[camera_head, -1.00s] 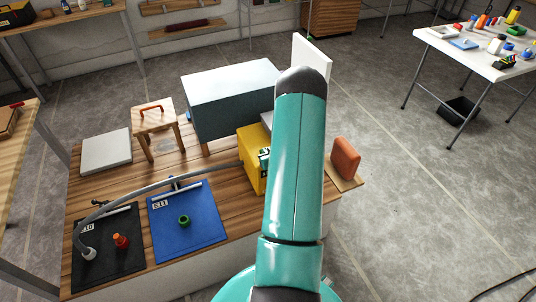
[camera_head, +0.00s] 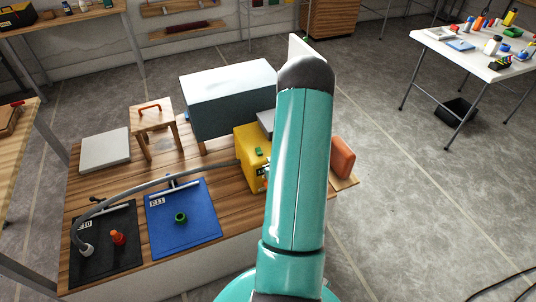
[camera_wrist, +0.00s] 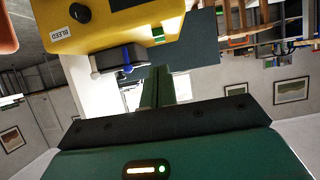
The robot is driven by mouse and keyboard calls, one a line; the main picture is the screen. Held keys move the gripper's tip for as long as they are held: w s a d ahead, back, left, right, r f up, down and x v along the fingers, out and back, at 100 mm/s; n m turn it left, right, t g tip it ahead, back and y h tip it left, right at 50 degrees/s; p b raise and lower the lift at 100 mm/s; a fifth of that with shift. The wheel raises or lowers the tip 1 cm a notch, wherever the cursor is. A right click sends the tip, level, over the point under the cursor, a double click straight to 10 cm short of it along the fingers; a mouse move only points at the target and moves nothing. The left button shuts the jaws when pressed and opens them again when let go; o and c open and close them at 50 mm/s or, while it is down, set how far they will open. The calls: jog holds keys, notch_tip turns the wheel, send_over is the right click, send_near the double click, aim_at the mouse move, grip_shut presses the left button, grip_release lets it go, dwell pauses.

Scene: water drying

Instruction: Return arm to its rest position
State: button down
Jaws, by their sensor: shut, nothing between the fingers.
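My gripper (camera_wrist: 157,85) shows in the wrist view as two green fingers pressed together, with nothing between them. In the head view it is hidden behind my raised teal arm, which stands in the middle of the picture. A yellow box (camera_head: 249,150) sits on the wooden bench beside my arm, partly covered by it. In the wrist view the yellow box (camera_wrist: 120,40) is upside down at the top, with a black knob and a BLEED label. The fingertips appear close to its edge there; I cannot tell the gap.
The bench (camera_head: 190,158) holds a grey-blue box (camera_head: 230,100), a small stool (camera_head: 152,118), a black mat (camera_head: 118,262) and a blue mat (camera_head: 195,227) with a green ring. An orange block (camera_head: 342,158) is right of my arm. Open floor (camera_head: 430,220) lies farther right.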

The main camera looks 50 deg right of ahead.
jog(key=shift+s+a, duration=0.25)
jog(key=shift+s, duration=0.2)
jog(key=shift+s, duration=0.1)
jog(key=w+a+r+n+g+y, duration=0.1)
jog(key=w+a+r, duration=0.4)
jog(key=a+r, duration=0.45)
jog(key=w+a+r+n+g+y, duration=0.15)
jog(key=w+a+r, duration=0.5)
jog(key=r, duration=0.65)
jog(key=s+a+r+n+g, duration=0.1)
jog(key=s+a+r, duration=0.1)
jog(key=a+r, duration=0.35)
jog(key=s+a+r, duration=0.2)
jog(key=s+a, duration=0.1)
jog(key=a, duration=0.5)
jog(key=s+a+r+n+g+y, duration=0.2)
jog(key=s+a+r+y, duration=0.2)
jog(key=s+a, duration=0.8)
jog(key=shift+a+r, duration=0.55)
jog(key=shift+a, duration=0.05)
